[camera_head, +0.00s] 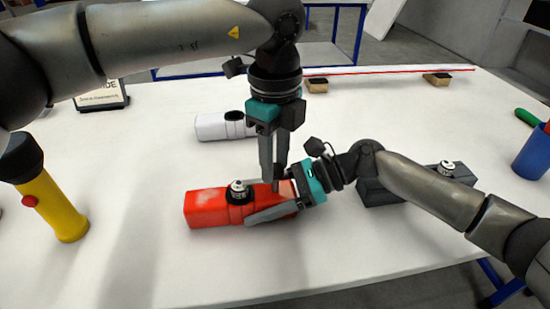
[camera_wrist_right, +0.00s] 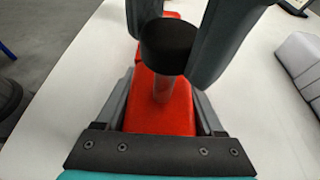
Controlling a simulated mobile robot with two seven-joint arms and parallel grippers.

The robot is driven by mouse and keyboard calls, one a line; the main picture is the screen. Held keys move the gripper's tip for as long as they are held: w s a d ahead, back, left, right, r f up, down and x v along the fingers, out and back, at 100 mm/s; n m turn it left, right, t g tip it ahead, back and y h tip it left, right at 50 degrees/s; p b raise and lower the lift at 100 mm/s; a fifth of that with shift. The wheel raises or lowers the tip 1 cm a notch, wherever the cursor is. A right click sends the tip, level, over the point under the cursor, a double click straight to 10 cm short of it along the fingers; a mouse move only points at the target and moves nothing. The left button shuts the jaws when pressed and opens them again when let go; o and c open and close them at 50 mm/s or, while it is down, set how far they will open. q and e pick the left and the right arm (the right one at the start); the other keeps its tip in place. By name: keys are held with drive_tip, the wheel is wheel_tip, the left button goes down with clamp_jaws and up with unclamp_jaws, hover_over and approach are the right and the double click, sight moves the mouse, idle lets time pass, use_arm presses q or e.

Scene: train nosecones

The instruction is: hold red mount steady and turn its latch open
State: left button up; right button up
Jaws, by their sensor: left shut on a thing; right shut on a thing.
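The red mount (camera_head: 205,208) lies on the white table in the head view, with a black and silver round fitting (camera_head: 238,190) on top. My right gripper (camera_head: 268,203) comes in from the right and is shut on the mount's right end, one finger along each side. The mount also fills the middle of the right wrist view (camera_wrist_right: 160,110). My left gripper (camera_head: 275,185) points straight down over that end. In the right wrist view its dark fingers flank a black knob (camera_wrist_right: 168,45) on a short grey post, seemingly the latch. The fingers hide this knob in the head view.
A white mount (camera_head: 212,127) lies behind, and a dark grey mount (camera_head: 375,192) lies right, behind my right arm. A yellow flashlight (camera_head: 55,205) stands left. A blue cup (camera_head: 533,155) stands at the right edge. The table front is clear.

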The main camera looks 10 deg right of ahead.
use_arm(q)
clamp_jaws()
drive_tip(key=shift+m, duration=0.3)
drive_tip(key=m, duration=0.3)
drive_tip(key=shift+m, duration=0.4)
drive_tip(key=m, duration=0.3)
drive_tip(key=shift+m, duration=0.3)
drive_tip(key=m, duration=0.5)
drive_tip(key=shift+m, duration=2.5)
